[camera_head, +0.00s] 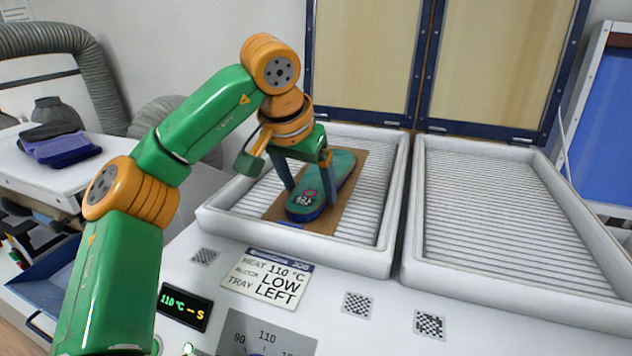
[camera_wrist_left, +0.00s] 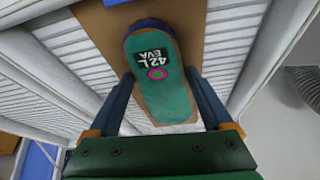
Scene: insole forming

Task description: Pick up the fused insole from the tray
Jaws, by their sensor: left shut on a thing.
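The fused insole (camera_head: 339,172) is green on top with a blue edge and lies on a brown board (camera_head: 349,207) in the left tray (camera_head: 237,229). In the left wrist view the insole (camera_wrist_left: 171,98) shows a black "42 L EVA" label and a pink ring. My left gripper (camera_head: 308,200) points down over the insole, with one finger on each side of it. It is shut on the insole. The wrist view shows the fingers (camera_wrist_left: 163,100) along both long sides. My right gripper is not in view.
An empty ribbed tray (camera_head: 413,254) stands to the right. A sign (camera_head: 267,278) reads heat 110 °C, block low, tray left. A display (camera_head: 184,306) sits in front. Dark blue pads (camera_head: 62,149) lie on a side table at left.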

